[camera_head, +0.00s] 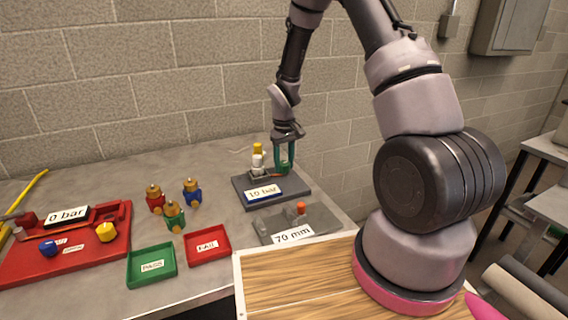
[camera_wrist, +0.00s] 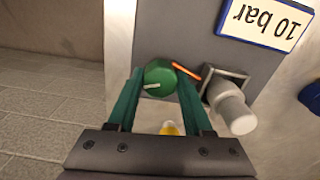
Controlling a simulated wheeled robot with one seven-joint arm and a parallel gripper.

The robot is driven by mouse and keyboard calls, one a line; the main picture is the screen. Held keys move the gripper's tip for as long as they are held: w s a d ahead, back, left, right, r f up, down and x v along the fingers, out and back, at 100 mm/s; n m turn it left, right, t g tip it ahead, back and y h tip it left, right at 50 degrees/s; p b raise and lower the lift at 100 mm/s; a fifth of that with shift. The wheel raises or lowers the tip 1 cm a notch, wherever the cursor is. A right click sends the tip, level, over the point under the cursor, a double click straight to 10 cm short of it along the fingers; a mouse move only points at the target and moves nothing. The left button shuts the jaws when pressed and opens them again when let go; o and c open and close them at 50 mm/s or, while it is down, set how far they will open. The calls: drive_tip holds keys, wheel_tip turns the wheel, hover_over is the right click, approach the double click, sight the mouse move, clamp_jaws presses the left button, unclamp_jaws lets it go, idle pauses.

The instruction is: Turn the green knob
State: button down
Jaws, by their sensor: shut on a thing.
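The green knob (camera_wrist: 159,75) shows in the wrist view, round, with a short white mark on its face. It sits between the two green fingers of my gripper (camera_wrist: 158,84), which is shut on it. In the head view my gripper (camera_head: 284,166) reaches down over the right part of the dark grey test block (camera_head: 295,190), labelled 10 bar (camera_head: 263,192). There the knob is mostly hidden by the fingers. An orange strip (camera_wrist: 187,70) lies right beside the knob.
A white fitting with a yellow top (camera_head: 257,152) stands close left of my gripper. A grey 70 mm plate (camera_head: 272,223), green tray (camera_head: 152,267), red tray (camera_head: 208,246), several brass fittings (camera_head: 174,214) and a red 0 bar station (camera_head: 105,262) share the table. A block wall is behind.

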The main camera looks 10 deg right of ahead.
sight(284, 163)
drive_tip(key=m, duration=0.5)
drive_tip(key=shift+m, duration=0.3)
drive_tip(key=m, duration=0.5)
drive_tip(key=shift+m, duration=0.4)
drive_tip(key=shift+c, duration=1.5)
unclamp_jaws()
drive_tip(key=shift+r, duration=0.1)
wheel_tip(284, 163, up, 11)
